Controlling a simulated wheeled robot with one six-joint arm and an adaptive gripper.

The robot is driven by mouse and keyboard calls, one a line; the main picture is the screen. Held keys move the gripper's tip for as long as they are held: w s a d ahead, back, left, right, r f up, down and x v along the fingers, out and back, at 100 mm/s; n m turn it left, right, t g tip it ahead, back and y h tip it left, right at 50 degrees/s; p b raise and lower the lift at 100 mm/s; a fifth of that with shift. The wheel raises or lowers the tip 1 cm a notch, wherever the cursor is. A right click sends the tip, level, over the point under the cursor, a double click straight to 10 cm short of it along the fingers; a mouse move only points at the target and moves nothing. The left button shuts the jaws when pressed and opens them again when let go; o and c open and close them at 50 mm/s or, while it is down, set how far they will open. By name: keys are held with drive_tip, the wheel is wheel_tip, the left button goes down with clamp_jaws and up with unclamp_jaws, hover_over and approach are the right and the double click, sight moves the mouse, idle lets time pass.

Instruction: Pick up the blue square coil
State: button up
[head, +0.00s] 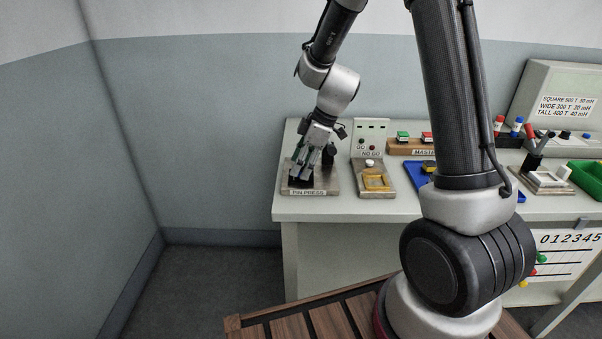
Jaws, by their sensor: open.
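I cannot make out a blue square coil for certain in the head view. A flat blue piece (414,177), perhaps a tray, lies right of centre on the bench with a small dark and yellowish item on it, partly hidden by my arm. My gripper (304,173) is open, pointing down over the pin press (327,189) at the bench's left end. Whether anything lies between the fingers is too small to tell.
A gauge plate with a yellow square frame (376,182) stands right of the press, before a GO/NO GO panel (371,131). A wooden block labelled MASTER (399,147) sits behind. A green bin (588,178) is far right. Bare bench (345,211) shows along the front.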

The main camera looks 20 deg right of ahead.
drive_tip(key=shift+a+f, duration=0.15)
drive_tip(key=shift+f, duration=0.25)
drive_tip(key=c, duration=1.2)
drive_tip(key=shift+r, duration=0.1)
